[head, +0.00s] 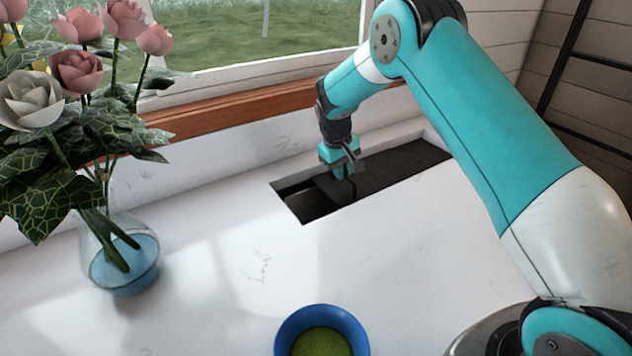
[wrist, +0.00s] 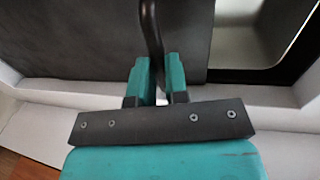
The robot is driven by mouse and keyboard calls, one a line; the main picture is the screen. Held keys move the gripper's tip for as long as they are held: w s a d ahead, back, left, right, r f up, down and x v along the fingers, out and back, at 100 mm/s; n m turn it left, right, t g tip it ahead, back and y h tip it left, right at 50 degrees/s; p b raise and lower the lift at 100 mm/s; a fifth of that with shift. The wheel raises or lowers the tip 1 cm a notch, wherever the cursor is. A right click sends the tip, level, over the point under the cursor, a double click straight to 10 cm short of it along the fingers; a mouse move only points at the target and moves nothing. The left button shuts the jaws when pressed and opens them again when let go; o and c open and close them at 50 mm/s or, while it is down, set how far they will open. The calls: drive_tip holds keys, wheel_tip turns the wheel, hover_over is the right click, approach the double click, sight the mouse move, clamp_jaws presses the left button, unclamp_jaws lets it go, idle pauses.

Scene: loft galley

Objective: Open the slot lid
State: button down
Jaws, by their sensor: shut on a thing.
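The dark grey slot lid (head: 390,170) lies in a long recess in the white counter, near the window. It covers the right part of the slot, and the left end of the slot (head: 296,203) is open. In the wrist view the lid (wrist: 70,45) fills the left side, and the open slot (wrist: 245,35) shows a pale inside at right. My gripper (head: 345,172) is at the lid's left end. In the wrist view my gripper (wrist: 158,80) is shut on the lid's thin black handle (wrist: 150,25). The fingers hide part of the handle.
A glass vase (head: 124,262) of pink and white flowers stands on the counter at left. A blue bowl (head: 360,335) with green contents sits at the front. A wooden window sill (head: 230,112) runs behind the slot. The counter between them is clear.

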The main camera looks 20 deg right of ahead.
hover_over(375, 173)
drive_tip(key=shift+w+d+b, duration=0.1)
drive_tip(key=shift+b, duration=0.35)
drive_tip(key=c, duration=1.1)
unclamp_jaws()
drive_tip(key=a+r, duration=0.1)
drive_tip(key=r, duration=0.4)
drive_tip(key=a+r+b, duration=0.1)
drive_tip(key=r, duration=0.5)
drive_tip(key=a+r+b, duration=0.1)
drive_tip(key=r, duration=0.5)
drive_tip(key=shift+s+a+r, duration=0.1)
drive_tip(key=shift+s+a, duration=0.15)
drive_tip(key=shift+s, duration=0.1)
